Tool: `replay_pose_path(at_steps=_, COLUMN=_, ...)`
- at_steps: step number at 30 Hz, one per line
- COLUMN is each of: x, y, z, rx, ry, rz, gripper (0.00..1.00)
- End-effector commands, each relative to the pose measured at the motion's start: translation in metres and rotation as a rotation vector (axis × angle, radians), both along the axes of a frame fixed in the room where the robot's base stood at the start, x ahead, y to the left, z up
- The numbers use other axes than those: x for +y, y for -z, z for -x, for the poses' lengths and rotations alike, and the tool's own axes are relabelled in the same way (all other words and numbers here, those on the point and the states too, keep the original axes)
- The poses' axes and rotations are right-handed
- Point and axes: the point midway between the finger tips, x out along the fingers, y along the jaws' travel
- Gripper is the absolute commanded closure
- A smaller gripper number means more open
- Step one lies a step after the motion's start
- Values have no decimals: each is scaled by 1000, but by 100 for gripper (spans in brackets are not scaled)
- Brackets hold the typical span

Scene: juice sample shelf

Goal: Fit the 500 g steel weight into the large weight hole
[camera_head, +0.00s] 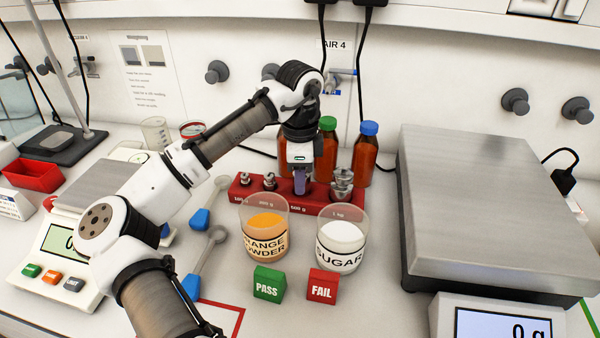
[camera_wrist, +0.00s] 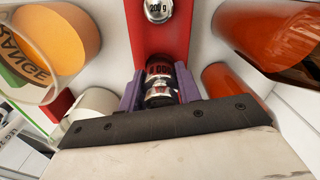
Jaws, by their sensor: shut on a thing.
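My gripper (camera_head: 300,181) reaches down over the red weight block (camera_head: 237,194), above its 500 g label. In the wrist view, my gripper's purple fingers (camera_wrist: 158,90) are closed on a shiny steel weight (camera_wrist: 160,88). Its dark band carries a label that is hard to read; by its place it appears to be the 500 g weight. The weight is in line with the block, but its base is hidden, so I cannot tell whether it is in the hole. The 200 g weight (camera_wrist: 158,11) stands in the block beyond it.
The 100 g weight (camera_head: 245,180) and 1 kg weight (camera_head: 343,182) stand in the block. Orange powder (camera_head: 265,235) and sugar (camera_head: 342,240) beakers stand in front. Brown bottles (camera_head: 364,155) stand close behind. A large scale (camera_head: 490,210) is at right.

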Motion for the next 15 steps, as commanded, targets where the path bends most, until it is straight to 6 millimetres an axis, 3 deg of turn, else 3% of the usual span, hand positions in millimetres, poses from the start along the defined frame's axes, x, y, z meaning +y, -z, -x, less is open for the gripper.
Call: replay_pose_path(at_steps=15, x=0, y=8, z=0, rx=-1, ry=1, rz=2, gripper=100)
